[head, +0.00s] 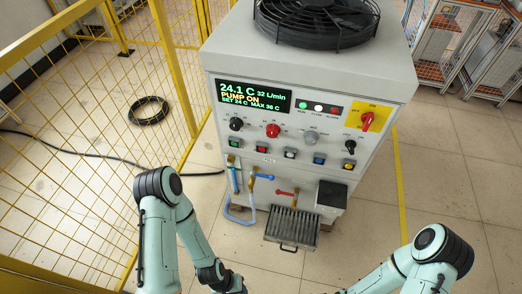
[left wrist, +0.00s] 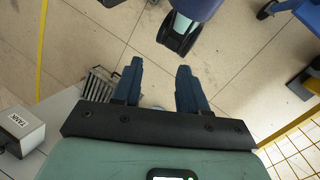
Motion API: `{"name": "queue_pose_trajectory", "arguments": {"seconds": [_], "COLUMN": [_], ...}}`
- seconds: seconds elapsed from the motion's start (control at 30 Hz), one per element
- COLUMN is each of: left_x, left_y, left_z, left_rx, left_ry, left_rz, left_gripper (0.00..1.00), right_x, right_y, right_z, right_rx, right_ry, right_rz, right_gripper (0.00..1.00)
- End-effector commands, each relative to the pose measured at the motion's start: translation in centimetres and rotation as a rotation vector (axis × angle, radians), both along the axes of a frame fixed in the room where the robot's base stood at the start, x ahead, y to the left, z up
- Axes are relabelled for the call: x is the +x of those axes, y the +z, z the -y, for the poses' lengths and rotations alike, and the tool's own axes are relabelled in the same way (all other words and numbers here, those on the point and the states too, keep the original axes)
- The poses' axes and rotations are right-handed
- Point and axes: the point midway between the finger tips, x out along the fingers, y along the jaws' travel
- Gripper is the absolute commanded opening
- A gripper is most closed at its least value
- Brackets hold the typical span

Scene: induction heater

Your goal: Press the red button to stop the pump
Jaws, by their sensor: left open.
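The grey pump cabinet (head: 290,85) stands upright ahead of me in the head view. Its red button (head: 262,148) is a small square in the button row, between a green button (head: 235,143) and a white one (head: 290,153). The display (head: 254,96) reads "PUMP ON". My left gripper (left wrist: 160,68) is open and empty in the left wrist view, its fingers over the floor. In the head view its arm is low at the left, well short of the button, with the fingers unseen. My right arm is low at the right; its gripper is out of frame.
A red knob (head: 272,130) sits above the button row, and a red switch on a yellow plate (head: 367,121) at the right. Valves and a grated tray (head: 292,228) jut out below. A yellow mesh fence (head: 75,120) stands at the left.

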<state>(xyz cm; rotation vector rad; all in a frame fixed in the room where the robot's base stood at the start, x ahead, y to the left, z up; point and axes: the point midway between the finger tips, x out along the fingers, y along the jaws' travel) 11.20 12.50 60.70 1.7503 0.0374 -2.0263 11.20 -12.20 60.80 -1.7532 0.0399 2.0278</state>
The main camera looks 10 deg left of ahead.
Motion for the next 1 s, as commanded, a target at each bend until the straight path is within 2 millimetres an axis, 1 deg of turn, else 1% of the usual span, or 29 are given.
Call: {"name": "queue_pose_trajectory", "arguments": {"seconds": [0.3,0.33,0.37,0.4,0.43,0.47,1.0], "left_x": [0.0,0.0,0.0,-0.01,0.0,-0.01,0.0], "left_y": [0.01,0.01,0.01,0.01,0.01,0.01,0.01], "left_z": [0.04,0.04,0.04,0.03,0.04,0.03,0.02], "left_rx": [0.0,0.0,0.0,0.0,0.0,0.0,0.0], "left_ry": [-0.001,-0.001,-0.001,-0.001,-0.001,-0.001,0.0], "left_rz": [0.0,0.0,0.0,0.0,0.0,0.0,0.0], "left_gripper": [0.43,0.39,0.3,0.17,0.07,0.0,0.0], "right_x": [-0.02,-0.02,-0.02,-0.01,-0.01,-0.01,-0.01], "right_y": [-0.02,-0.02,-0.01,-0.01,-0.01,-0.01,-0.01], "right_z": [0.03,0.04,0.04,0.04,0.04,0.04,0.02], "right_rx": [-0.001,-0.001,-0.001,-0.001,0.0,-0.001,0.0], "right_ry": [-0.001,-0.001,-0.001,-0.001,-0.001,-0.001,-0.001], "right_rz": [-0.001,-0.001,-0.001,-0.001,0.0,-0.001,0.0], "right_gripper": [0.43,0.43,0.43,0.43,0.43,0.43,0.43]}}
